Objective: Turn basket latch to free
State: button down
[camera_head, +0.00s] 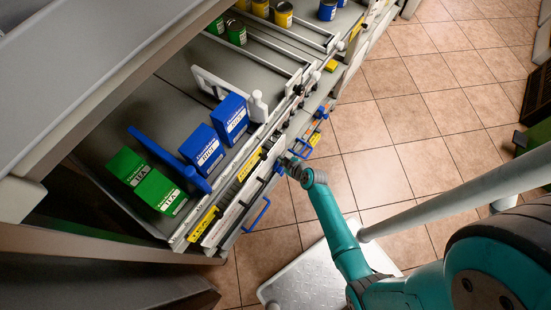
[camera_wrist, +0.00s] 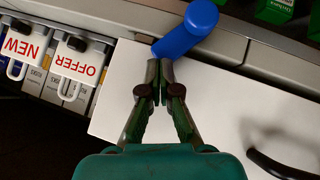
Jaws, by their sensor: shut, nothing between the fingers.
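A blue lever with a rounded end, which looks like the latch (camera_wrist: 186,32), sits at the top edge of a white front panel (camera_wrist: 225,105) in the wrist view. It slants from upper right to lower left. My gripper (camera_wrist: 160,66) is shut and empty, with its fingertips right at the lever's lower left end; I cannot tell whether they touch. In the head view my gripper (camera_head: 288,167) is at the shelf front, and its fingertips and the latch are too small to make out clearly.
A dark curved handle (camera_wrist: 280,165) is at the panel's lower right. OFFER (camera_wrist: 80,62) and NEW (camera_wrist: 24,45) tags hang at left. Green (camera_head: 147,181) and blue boxes (camera_head: 203,149) stand on the shelf. A blue loop handle (camera_head: 258,216) sticks out from the shelf front.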

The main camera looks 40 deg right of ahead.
jog(key=d+f+m+y, duration=0.1)
jog(key=y, duration=0.1)
jog(key=w+d+f+m+g+y, duration=0.1)
jog(key=y, duration=0.1)
jog(key=d+f+m+g+y, duration=0.1)
jog(key=d, duration=0.1)
jog(key=shift+w+d+y, duration=0.1)
jog(key=shift+w+y, duration=0.15)
jog(key=shift+y, duration=0.15)
dwell(0.4)
jog(key=shift+w+d+f, duration=0.1)
jog(key=shift+d+f, duration=0.1)
jog(key=shift+f, duration=0.15)
dwell(0.4)
jog(key=shift+r, duration=0.15)
